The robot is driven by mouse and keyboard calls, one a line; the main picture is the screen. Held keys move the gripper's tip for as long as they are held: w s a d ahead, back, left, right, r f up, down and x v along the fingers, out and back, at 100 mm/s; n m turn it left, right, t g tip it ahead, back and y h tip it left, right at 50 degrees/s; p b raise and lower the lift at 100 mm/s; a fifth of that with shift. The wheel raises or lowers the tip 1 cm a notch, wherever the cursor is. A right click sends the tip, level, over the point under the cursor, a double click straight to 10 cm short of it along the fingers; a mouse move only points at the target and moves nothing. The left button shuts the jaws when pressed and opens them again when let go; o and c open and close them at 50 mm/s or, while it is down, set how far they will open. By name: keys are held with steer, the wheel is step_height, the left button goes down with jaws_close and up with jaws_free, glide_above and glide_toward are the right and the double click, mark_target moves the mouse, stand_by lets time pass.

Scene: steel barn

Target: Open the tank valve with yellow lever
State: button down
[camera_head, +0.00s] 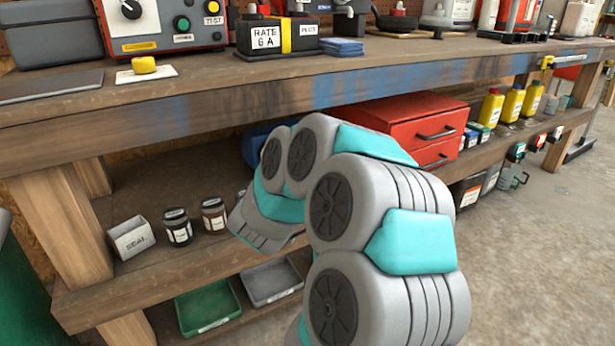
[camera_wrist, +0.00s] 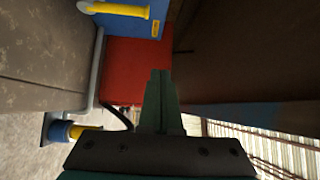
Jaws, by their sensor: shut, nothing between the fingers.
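A yellow lever (camera_wrist: 120,9) lies along the top edge of the wrist view, on a blue body (camera_wrist: 150,24). A second yellow piece (camera_wrist: 86,128) with a blue round part (camera_wrist: 60,131) shows at the lower left of that view. I cannot tell which of the two belongs to the tank valve. My gripper (camera_wrist: 160,76) is shut and empty, with its fingertips apart from both yellow pieces. In the head view my gripper is hidden behind my arm. A blue object (camera_head: 256,143) on the lower shelf is partly covered by my arm there.
A red drawer cabinet (camera_head: 408,118) stands on the lower shelf under the wooden workbench (camera_head: 250,80); a red surface (camera_wrist: 135,65) lies beyond my fingers. Yellow bottles (camera_head: 512,103), jars (camera_head: 214,214) and trays (camera_head: 207,306) line the shelves. Open floor (camera_head: 540,260) lies right.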

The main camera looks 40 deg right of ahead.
steer(key=shift+s+a+r+b, duration=0.1)
steer(key=shift+s+a+b, duration=0.6)
steer(key=shift+s+b, duration=0.5)
steer(key=shift+s+a+r+b, duration=0.1)
steer(key=shift+s+a+b, duration=0.6)
steer(key=shift+b, duration=0.8)
